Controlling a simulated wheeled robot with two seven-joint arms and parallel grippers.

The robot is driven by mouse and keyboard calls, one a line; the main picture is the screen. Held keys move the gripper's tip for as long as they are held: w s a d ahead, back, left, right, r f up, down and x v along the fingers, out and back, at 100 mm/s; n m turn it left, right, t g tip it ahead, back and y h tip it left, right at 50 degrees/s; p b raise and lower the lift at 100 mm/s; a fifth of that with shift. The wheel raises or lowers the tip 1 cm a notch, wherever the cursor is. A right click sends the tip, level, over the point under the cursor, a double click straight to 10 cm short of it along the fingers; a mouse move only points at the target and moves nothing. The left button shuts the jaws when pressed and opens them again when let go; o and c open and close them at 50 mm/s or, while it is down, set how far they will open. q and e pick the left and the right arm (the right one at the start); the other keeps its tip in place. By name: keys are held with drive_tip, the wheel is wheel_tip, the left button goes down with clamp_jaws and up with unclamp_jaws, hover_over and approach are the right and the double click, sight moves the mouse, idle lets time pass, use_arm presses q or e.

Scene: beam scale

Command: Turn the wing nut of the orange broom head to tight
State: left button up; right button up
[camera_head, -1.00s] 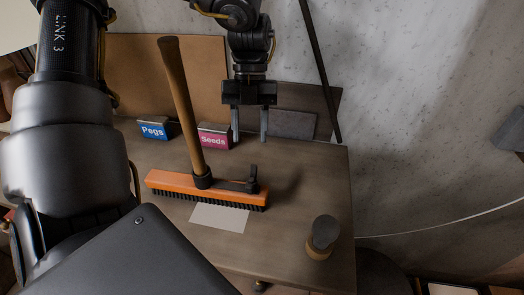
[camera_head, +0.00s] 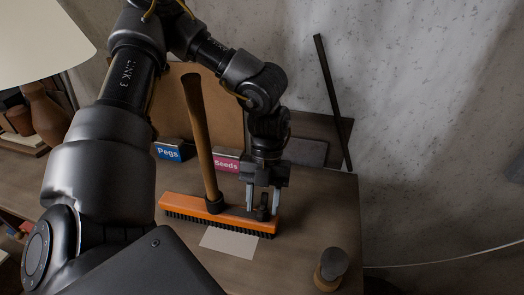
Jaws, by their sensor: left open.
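The orange broom head (camera_head: 182,204) lies on the table with its black bristles down. Its brown wooden handle (camera_head: 200,130) stands up from a black socket, leaning slightly left. The dark wing nut (camera_head: 263,207) sits on the right part of the broom head. My left gripper (camera_head: 262,205) points down over that end, open, with one grey finger on each side of the wing nut. I cannot tell whether the fingers touch it. The right gripper is not in view.
A blue Pegs box (camera_head: 170,151) and a pink Seeds box (camera_head: 226,161) stand behind the broom. A pale card (camera_head: 229,243) lies in front. A round-topped dark object (camera_head: 331,265) stands at the right front. The tabletop (camera_head: 320,210) right of the broom is clear.

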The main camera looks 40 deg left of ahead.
use_arm(q)
drive_tip(key=shift+s+d+f, duration=0.1)
drive_tip(key=shift+d+f, duration=0.05)
drive_tip(key=shift+f, duration=0.15)
clamp_jaws()
drive_tip(key=shift+f+m+b, duration=0.3)
drive_tip(key=shift+b, duration=0.85)
drive_tip(key=shift+r+b, duration=0.1)
drive_tip(key=shift+b, duration=0.2)
drive_tip(key=shift+r, duration=0.25)
unclamp_jaws()
